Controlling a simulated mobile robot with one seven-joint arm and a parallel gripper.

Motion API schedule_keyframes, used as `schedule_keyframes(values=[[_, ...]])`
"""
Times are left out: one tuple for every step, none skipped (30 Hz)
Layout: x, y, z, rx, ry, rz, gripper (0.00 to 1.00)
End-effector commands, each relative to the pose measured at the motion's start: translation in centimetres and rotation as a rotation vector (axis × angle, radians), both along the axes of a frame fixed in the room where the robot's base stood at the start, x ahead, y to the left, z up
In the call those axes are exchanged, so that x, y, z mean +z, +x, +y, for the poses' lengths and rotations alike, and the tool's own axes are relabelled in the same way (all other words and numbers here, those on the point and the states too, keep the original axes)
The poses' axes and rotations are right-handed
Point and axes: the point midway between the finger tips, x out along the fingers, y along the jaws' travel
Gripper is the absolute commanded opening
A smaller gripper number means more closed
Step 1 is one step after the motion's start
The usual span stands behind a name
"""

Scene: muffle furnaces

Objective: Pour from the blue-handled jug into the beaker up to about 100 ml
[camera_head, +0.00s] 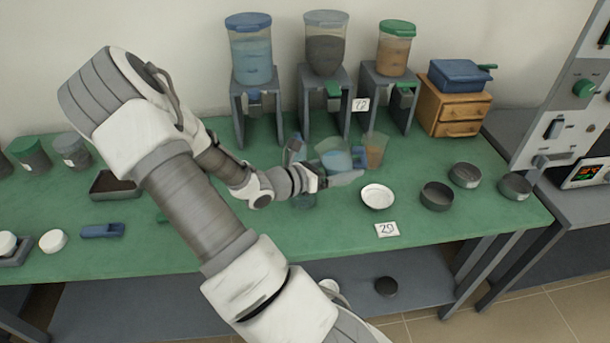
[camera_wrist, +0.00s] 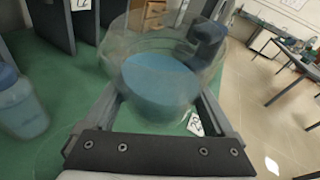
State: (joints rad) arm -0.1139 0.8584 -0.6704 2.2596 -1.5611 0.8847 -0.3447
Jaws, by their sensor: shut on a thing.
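My gripper (camera_head: 340,180) is shut on a clear jug (camera_head: 333,148) with blue contents, held over the green table. The jug's blue handle (camera_head: 359,156) points right. In the wrist view the jug (camera_wrist: 155,75) fills the space between my fingers, and its blue handle (camera_wrist: 207,42) is on the far right side. In the wrist view a clear vessel with bluish contents (camera_wrist: 22,108) stands at the left. I cannot read any level marks or see a pouring stream.
A clear vessel with brown contents (camera_head: 375,150) stands close behind the jug. Hoppers on grey stands (camera_head: 251,60) line the back. A white dish (camera_head: 377,196) and dark dishes (camera_head: 437,195) lie to the right. A "20" card (camera_head: 387,229) lies at the front, with free table around it.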

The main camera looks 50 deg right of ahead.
Motion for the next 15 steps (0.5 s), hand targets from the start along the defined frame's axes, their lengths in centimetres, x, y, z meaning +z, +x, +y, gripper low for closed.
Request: schedule_keyframes(values=[[0.09, 0.00, -0.03, 0.000, -0.003, 0.002, 0.00], [0.08, 0.01, -0.03, 0.000, -0.003, 0.001, 0.00], [0.08, 0.01, -0.02, -0.001, -0.002, 0.001, 0.00], [0.08, 0.01, -0.02, 0.000, -0.002, 0.000, 0.00], [0.07, 0.02, -0.02, 0.000, -0.002, 0.000, 0.00], [0.06, 0.02, -0.03, 0.000, -0.002, 0.000, 0.00], [0.06, 0.02, -0.03, 0.000, -0.002, 0.000, 0.00], [0.07, 0.02, -0.02, 0.000, -0.001, -0.001, 0.00], [0.06, 0.02, -0.03, 0.000, -0.002, 0.000, 0.00], [0.07, 0.01, -0.03, 0.000, -0.003, 0.002, 0.00], [0.09, -0.01, -0.04, 0.000, -0.005, 0.007, 0.00], [0.13, -0.06, -0.06, 0.000, -0.010, 0.019, 0.00], [0.16, -0.12, -0.08, 0.000, -0.017, 0.031, 0.00], [0.21, -0.19, -0.11, 0.001, -0.024, 0.047, 0.00], [0.32, -0.29, -0.16, 0.000, -0.036, 0.071, 0.00]])
